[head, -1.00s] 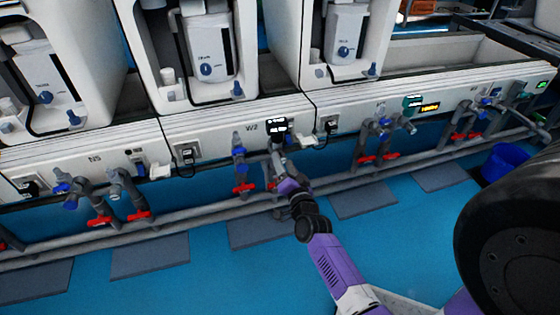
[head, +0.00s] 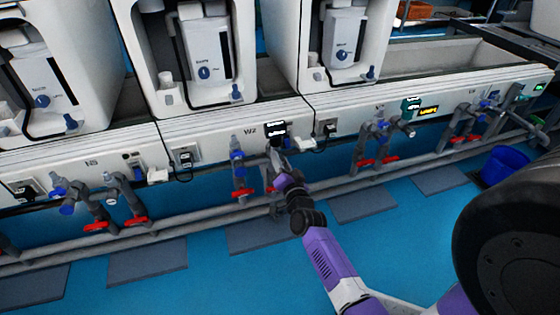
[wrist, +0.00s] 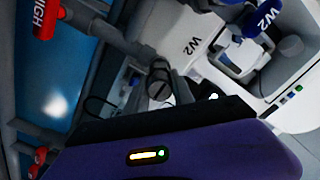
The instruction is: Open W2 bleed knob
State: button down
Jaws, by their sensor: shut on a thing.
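The W2 station shows in the head view with its label (head: 250,131) on the white panel. A grey pipe with a blue fitting (head: 237,160) and a red handle (head: 242,193) stands left of my gripper. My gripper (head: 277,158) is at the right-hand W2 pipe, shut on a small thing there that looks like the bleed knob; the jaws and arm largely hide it. In the wrist view a grey round slotted fitting (wrist: 158,88) sits just beyond the dark edge of my gripper. A blue part marked W2 (wrist: 262,18) is at the upper right.
A small display (head: 276,129) is right above my gripper. A red handle marked HIGH (wrist: 46,18) shows in the wrist view. A long horizontal pipe (head: 205,220) runs below the panels. A blue bucket (head: 505,163) stands right. The blue floor in front is mostly clear.

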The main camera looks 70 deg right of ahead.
jog(key=shift+n+p, duration=0.3)
jog(key=n+p, duration=0.1)
jog(key=n, duration=0.1)
jog(key=n+p, duration=0.1)
jog(key=p, duration=0.1)
jog(key=shift+r+n, duration=0.2)
jog(key=shift+n, duration=0.2)
jog(key=n+p, duration=0.3)
jog(key=n, duration=0.1)
jog(key=n+p, duration=0.2)
jog(key=n, duration=0.3)
jog(key=shift+a+f, duration=0.1)
jog(key=shift+f+n+p, duration=0.15)
jog(key=shift+n+p, duration=0.7)
jog(key=shift+n, duration=1.35)
jog(key=c, duration=1.1)
grip_release()
